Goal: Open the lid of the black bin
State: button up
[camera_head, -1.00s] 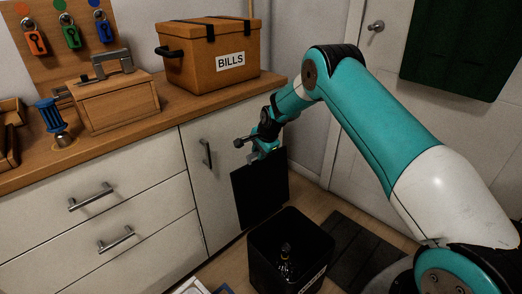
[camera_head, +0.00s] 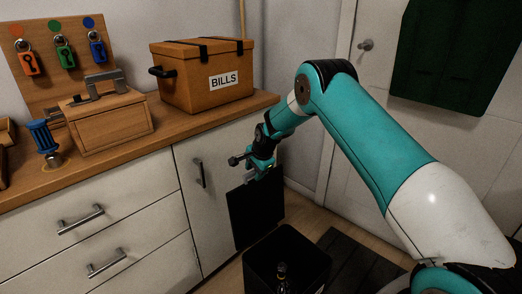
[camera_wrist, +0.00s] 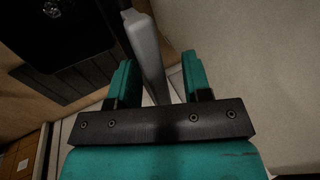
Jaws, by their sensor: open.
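The black bin (camera_head: 312,265) stands on the floor at the lower middle of the head view, open at the top with a dark bottle-like item inside. Its black lid (camera_head: 256,212) stands upright along the bin's back-left side, in front of the white cabinet. My gripper (camera_head: 257,170) is at the lid's top edge, open. In the wrist view a grey bar-like edge, apparently the lid's edge (camera_wrist: 149,55), lies between the open fingers of my gripper (camera_wrist: 158,75). I cannot tell whether they touch it. The bin's dark opening also shows there at the upper left (camera_wrist: 70,30).
The white cabinet (camera_head: 110,225) with metal handles fills the left. On its wooden top stand an orange BILLS box (camera_head: 203,85), a small wooden box (camera_head: 110,120) and a padlock board (camera_head: 50,75). A dark mat (camera_head: 345,262) lies right of the bin, before a white door (camera_head: 375,80).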

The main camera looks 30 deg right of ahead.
jog(key=p+v, duration=0.1)
jog(key=v, duration=1.5)
jog(key=shift+w+r, duration=0.2)
jog(key=shift+r, duration=0.25)
jog(key=shift+a, duration=0.1)
jog(key=s+a+r+n+g+y, duration=0.1)
jog(key=s+a+r+n, duration=0.4)
jog(key=s+a, duration=0.25)
jog(key=s+a+r+n+y, duration=0.1)
jog(key=s+a+r+n, duration=0.45)
jog(key=s, duration=0.25)
jog(key=s+a+r+n+g+y, duration=0.1)
jog(key=s+a+n+g, duration=0.15)
jog(key=s+n, duration=0.7)
jog(key=s+a+n+g, duration=0.1)
jog(key=s+a+n, duration=0.15)
jog(key=s, duration=1.35)
notch_tip(320, 180, up, 15)
jog(key=p, duration=1.4)
jog(key=shift+w+a+m+p, duration=0.3)
jog(key=shift+w+m, duration=0.05)
jog(key=shift+w, duration=0.1)
